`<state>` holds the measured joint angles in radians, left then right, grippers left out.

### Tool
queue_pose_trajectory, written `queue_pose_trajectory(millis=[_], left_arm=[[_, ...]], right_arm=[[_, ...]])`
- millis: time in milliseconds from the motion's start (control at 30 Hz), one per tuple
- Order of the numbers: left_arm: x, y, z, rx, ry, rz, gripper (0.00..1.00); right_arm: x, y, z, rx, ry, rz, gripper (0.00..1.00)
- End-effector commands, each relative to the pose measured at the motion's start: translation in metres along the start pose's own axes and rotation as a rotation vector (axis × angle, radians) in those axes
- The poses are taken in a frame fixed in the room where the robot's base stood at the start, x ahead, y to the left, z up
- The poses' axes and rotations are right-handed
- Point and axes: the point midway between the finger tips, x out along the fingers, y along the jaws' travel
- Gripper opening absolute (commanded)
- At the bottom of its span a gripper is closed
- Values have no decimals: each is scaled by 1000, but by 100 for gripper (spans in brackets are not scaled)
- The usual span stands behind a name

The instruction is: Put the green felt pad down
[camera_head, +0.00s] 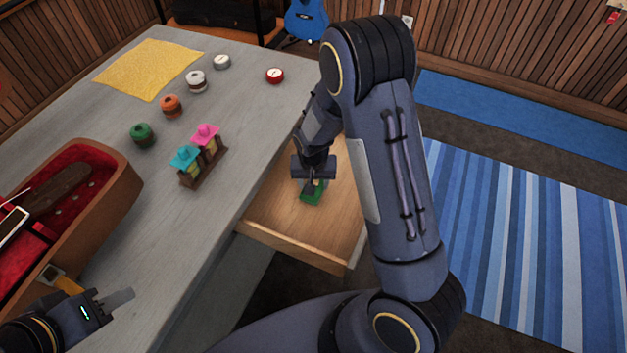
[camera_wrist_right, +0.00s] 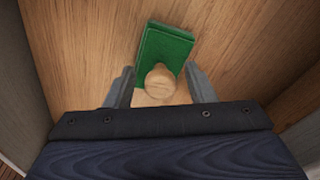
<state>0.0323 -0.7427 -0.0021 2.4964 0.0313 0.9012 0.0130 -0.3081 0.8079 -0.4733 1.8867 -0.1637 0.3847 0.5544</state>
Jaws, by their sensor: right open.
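The green felt pad (camera_head: 312,193) lies on the wooden floor of the open drawer (camera_head: 290,222). In the right wrist view the pad (camera_wrist_right: 166,50) is a green block with a round wooden knob (camera_wrist_right: 159,81) at its near end. My right gripper (camera_head: 313,183) is inside the drawer, over the pad. Its two fingers are apart on either side of the knob, with gaps, so it is open (camera_wrist_right: 160,87). My arm hides part of the drawer. My left gripper (camera_head: 112,300) is at the lower left beside the instrument case; its finger spacing is unclear.
The grey table (camera_head: 240,105) holds a yellow cloth (camera_head: 150,68), several small round tins, a small rack (camera_head: 203,168) with pink and teal tops, and the red-lined case (camera_head: 110,205). The drawer's front wall (camera_head: 290,247) and sides surround my right gripper.

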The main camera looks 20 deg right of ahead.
Motion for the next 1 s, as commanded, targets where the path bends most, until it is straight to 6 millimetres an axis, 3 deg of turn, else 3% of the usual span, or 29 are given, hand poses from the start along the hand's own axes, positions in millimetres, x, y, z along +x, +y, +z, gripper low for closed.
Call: queue_pose_trajectory(millis=[233,700,1000], left_arm=[[-3,1,-2,0,0,0,36],[-8,4,-4,0,0,0,36],[-9,4,-5,0,0,0,36]], right_arm=[[-12,-1,-1,0,3,-2,50],[-105,-1,-1,0,3,-4,50],[-134,4,5,6,-10,-38,50]])
